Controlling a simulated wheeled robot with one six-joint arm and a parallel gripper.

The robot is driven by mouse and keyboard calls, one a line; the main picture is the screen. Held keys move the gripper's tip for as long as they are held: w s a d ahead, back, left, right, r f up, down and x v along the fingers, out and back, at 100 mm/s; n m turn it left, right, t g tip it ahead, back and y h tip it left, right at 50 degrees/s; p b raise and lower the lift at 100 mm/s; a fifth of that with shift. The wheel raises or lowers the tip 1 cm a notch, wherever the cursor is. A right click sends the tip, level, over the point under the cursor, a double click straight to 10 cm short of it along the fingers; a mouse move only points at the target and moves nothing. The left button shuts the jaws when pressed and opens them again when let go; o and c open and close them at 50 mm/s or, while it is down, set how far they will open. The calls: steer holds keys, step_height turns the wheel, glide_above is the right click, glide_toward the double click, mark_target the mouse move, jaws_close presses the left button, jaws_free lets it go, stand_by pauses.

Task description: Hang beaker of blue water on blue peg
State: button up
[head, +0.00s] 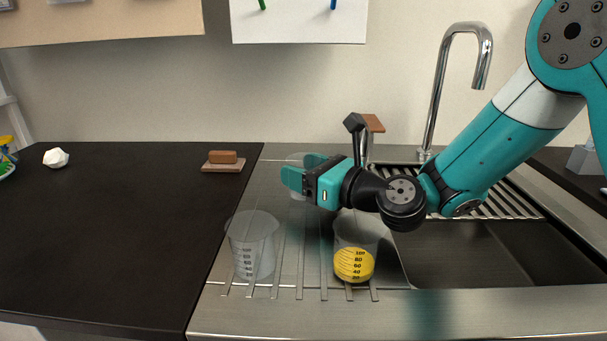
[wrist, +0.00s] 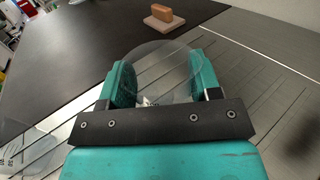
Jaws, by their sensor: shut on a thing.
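My gripper (head: 301,171) is over the back of the steel drainboard, shut on a clear beaker (wrist: 160,60). In the wrist view the beaker's round rim shows between the two teal fingers; in the head view only part of it (head: 296,158) shows behind them. I cannot make out blue water in it. The blue peg (head: 333,4) is at the top edge of the head view, on a white board (head: 298,28), with a green peg (head: 262,4) to its left. A beaker of yellow liquid (head: 354,262) and a colourless beaker (head: 253,248) stand at the drainboard's front.
A sink (head: 470,255) with a curved tap (head: 440,90) lies to the right. A brown block on a small board (head: 222,168) sits on the black counter (head: 120,240) at left. A white crumpled piece (head: 56,158) lies further left. Most of the black counter is clear.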

step_height(320, 180, up, 19)
steer(key=p, duration=0.6)
steer(key=shift+p, duration=0.3)
steer(key=shift+r, duration=0.1)
steer(key=o, duration=0.3)
steer(key=c, duration=0.6)
step_height(320, 180, up, 8)
steer(key=p, duration=0.8)
